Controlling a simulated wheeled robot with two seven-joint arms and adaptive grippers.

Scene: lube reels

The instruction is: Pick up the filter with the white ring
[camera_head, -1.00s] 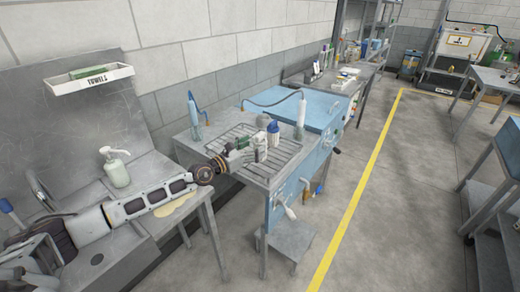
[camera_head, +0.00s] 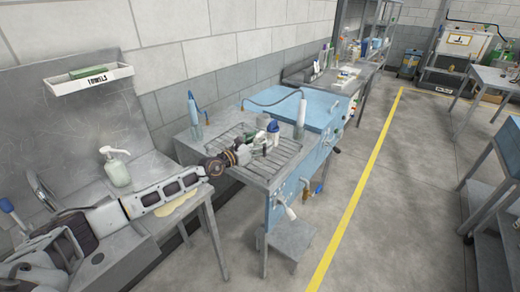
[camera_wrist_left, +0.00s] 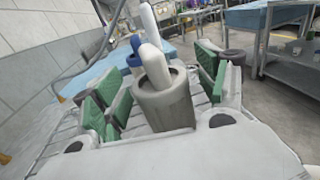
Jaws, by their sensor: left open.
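My left gripper (camera_head: 250,146) reaches over the wire rack on the steel bench. Its green-padded fingers are open in the left wrist view (camera_wrist_left: 160,88). A grey cylinder (camera_wrist_left: 164,108) stands upright between or just beyond them; I cannot tell whether they touch it. A white rounded piece (camera_wrist_left: 154,62) rises at its top, inside or behind it. A filter with a blue band (camera_wrist_left: 134,60) stands behind; in the head view its blue top (camera_head: 273,127) shows beyond the gripper. No white ring is clearly readable. My right gripper is unseen.
The wire rack (camera_head: 286,150) has clear space to the right of the filters. A blue lid or tank (camera_head: 318,108) lies behind it. A soap bottle (camera_head: 117,170) stands on the left bench.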

